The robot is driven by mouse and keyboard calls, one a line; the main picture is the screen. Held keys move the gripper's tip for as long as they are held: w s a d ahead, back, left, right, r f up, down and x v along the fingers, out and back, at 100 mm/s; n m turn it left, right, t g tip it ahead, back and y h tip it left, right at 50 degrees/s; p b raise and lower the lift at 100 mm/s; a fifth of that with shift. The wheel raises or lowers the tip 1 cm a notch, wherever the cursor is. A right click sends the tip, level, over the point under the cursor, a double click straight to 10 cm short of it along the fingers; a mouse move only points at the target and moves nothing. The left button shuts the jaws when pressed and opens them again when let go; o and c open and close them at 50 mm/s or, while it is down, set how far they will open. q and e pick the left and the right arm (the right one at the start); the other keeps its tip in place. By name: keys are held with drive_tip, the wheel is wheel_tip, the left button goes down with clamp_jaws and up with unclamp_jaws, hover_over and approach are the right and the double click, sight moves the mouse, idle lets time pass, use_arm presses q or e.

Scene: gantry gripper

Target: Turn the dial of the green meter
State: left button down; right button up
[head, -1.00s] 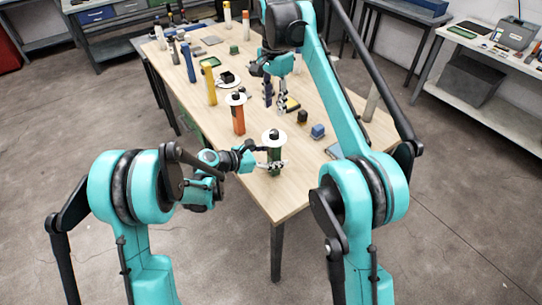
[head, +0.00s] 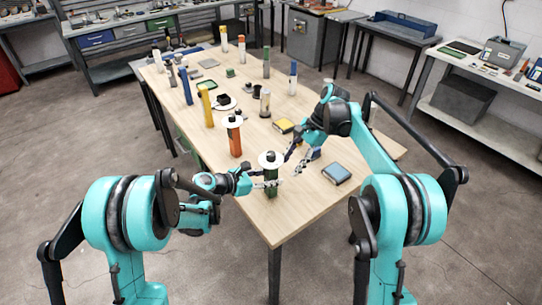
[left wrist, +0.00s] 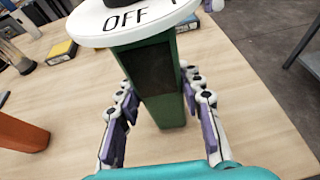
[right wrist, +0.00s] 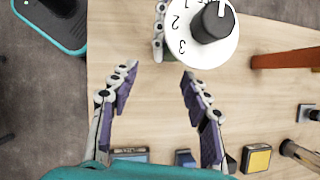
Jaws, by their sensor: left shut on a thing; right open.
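The green meter (head: 271,189) stands upright near the table's front corner. Its white dial disc (head: 271,159) lies flat on top with a black knob. In the left wrist view the disc reads OFF (left wrist: 125,18) above the green body (left wrist: 178,85). My left gripper (head: 264,184) is shut on the meter's body, one finger on each side below the disc. My right gripper (right wrist: 157,78) is open and empty, just right of the meter in the head view. The right wrist view shows the black knob (right wrist: 213,22) and the numbers 1, 2, 3, beyond the right fingertips, not touched.
An orange meter (head: 234,140) and a yellow one (head: 207,108) stand farther back on the table. A blue-topped box (head: 336,173), a small blue block (head: 315,154) and a yellow box (head: 284,125) lie to the right. The table's front edge is close to the meter.

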drive_tip(key=f+m+y, duration=0.2)
drive_tip(key=y, duration=0.1)
drive_tip(key=m+t+y, duration=0.6)
drive_tip(key=y, duration=0.3)
approach(276, 156)
drive_tip(key=x, duration=1.1)
drive_tip(key=shift+a+r, duration=0.2)
drive_tip(key=shift+a, duration=0.1)
clamp_jaws()
